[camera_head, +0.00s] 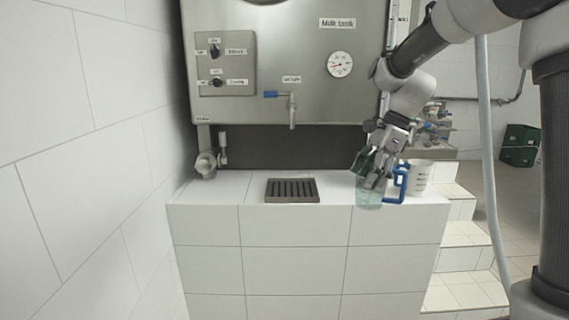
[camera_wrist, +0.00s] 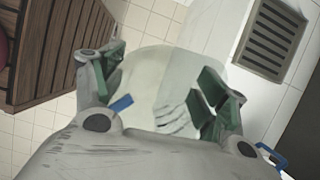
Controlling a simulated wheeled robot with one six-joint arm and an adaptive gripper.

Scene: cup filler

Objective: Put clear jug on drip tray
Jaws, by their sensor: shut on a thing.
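My gripper (camera_head: 374,172) is shut on the clear jug (camera_head: 369,198) near the right end of the tiled counter. The jug is see-through with a faint green tint, and its blue handle (camera_head: 401,184) is on the right. Its base overlaps the counter's front edge; I cannot tell whether it touches the counter. In the wrist view the jug (camera_wrist: 155,75) shows between the green-padded fingers (camera_wrist: 155,92). The dark slatted drip tray (camera_head: 292,190) lies on the counter to the left, apart from the jug. It also shows at the upper right of the wrist view (camera_wrist: 270,38).
A white cup with markings (camera_head: 419,176) stands just right of the jug. A tap (camera_head: 291,108) with a blue lever hangs from the steel milk tank (camera_head: 290,50) above the tray. The counter between tray and jug is clear. Steps (camera_head: 462,255) descend at the right.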

